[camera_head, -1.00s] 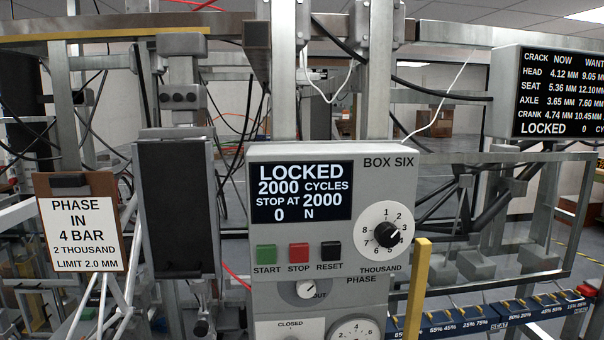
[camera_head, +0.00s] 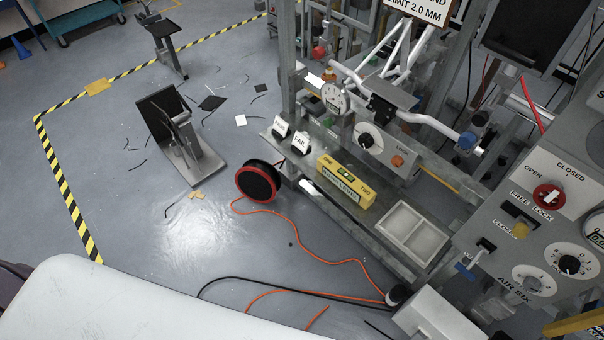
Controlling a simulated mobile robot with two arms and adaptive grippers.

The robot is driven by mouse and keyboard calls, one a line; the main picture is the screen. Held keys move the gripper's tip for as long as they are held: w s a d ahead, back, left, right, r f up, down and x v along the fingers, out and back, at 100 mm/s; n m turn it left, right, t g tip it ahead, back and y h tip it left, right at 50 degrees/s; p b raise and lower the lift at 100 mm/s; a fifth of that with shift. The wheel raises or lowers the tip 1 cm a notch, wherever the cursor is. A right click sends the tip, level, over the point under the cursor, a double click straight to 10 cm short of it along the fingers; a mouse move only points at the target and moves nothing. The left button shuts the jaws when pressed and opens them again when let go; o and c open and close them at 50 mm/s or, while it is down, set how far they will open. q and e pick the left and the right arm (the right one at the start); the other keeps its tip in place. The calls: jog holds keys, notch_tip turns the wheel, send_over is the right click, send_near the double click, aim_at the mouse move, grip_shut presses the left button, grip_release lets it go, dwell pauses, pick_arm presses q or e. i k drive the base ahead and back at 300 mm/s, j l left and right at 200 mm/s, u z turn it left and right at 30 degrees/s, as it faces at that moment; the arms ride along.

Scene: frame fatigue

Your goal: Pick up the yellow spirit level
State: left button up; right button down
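The yellow spirit level (camera_head: 346,182) is a short yellow bar with a green vial in its top and dark lettering on its side. It lies on the grey bench ledge (camera_head: 365,222) at the front of the test rig, right of the middle of the view. Nothing covers it. Neither of my grippers shows in the head view.
An empty pale tray (camera_head: 411,232) sits right of the level, and small PASS and FAIL blocks (camera_head: 301,142) sit left of it. A cable reel (camera_head: 258,181) stands on the floor, with orange cable (camera_head: 322,258) trailing. Open floor lies to the left, inside striped tape.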

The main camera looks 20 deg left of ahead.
aim_at(364, 195)
jog(key=i+j+z, duration=0.15)
jog(key=z, duration=0.45)
jog(key=i+j+z, duration=0.1)
jog(key=j, duration=0.25)
jog(key=i+j+z, duration=0.1)
jog(key=j, duration=0.25)
jog(key=i+j+z, duration=0.1)
jog(key=j, duration=0.3)
jog(key=i+j+z, duration=0.1)
jog(key=j, duration=0.25)
jog(key=i+j, duration=0.2)
jog(key=j, duration=0.2)
jog(key=z, duration=0.05)
